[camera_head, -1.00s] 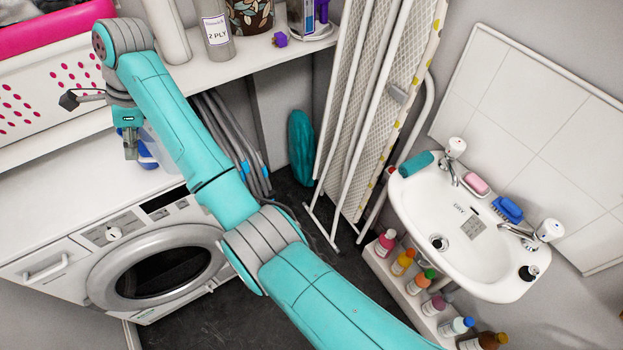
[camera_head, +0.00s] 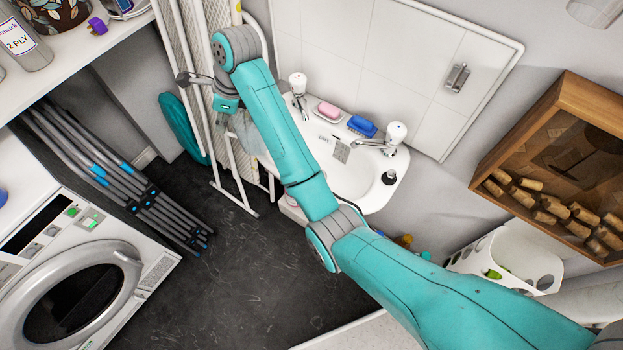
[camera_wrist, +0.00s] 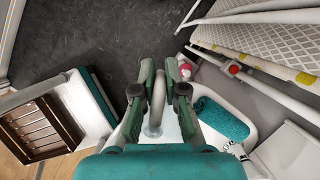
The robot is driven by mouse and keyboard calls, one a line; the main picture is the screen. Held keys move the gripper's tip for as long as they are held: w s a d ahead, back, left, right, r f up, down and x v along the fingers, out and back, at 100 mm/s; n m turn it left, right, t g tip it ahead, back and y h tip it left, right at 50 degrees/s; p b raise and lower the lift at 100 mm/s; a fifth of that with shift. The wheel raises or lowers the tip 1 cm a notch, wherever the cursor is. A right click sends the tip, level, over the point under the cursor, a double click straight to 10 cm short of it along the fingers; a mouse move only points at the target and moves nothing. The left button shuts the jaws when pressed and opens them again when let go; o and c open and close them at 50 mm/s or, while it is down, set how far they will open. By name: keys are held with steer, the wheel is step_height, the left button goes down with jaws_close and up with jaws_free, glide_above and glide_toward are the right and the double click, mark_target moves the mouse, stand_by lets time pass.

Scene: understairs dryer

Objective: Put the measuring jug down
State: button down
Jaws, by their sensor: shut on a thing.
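The measuring jug (camera_head: 250,135) is pale and see-through. In the head view it hangs at my gripper (camera_head: 226,112), in front of the left end of the washbasin, and my arm partly covers it. In the wrist view, my gripper (camera_wrist: 160,100) has its two dark green fingers shut on the jug's pale handle (camera_wrist: 154,122).
The washing machine (camera_head: 140,268) is at left. Dark floor (camera_head: 255,270) is clear between.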

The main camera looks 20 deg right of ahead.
steer(key=s+d+f+m+t+h, duration=0.1)
steer(key=s+d+f+m, duration=0.2)
steer(key=d, duration=0.6)
steer(key=s+d+f+m+t, duration=0.15)
steer(key=s+d, duration=0.25)
steer(key=d, duration=0.5)
steer(key=shift+m+g, duration=0.25)
steer(key=shift+m, duration=0.1)
steer(key=shift+w+f, duration=0.15)
steer(key=shift+f, duration=5.15)
steer(key=shift+f, duration=0.15)
steer(key=c, duration=1.2)
jaws_free()
steer(key=shift+v, duration=6.1)
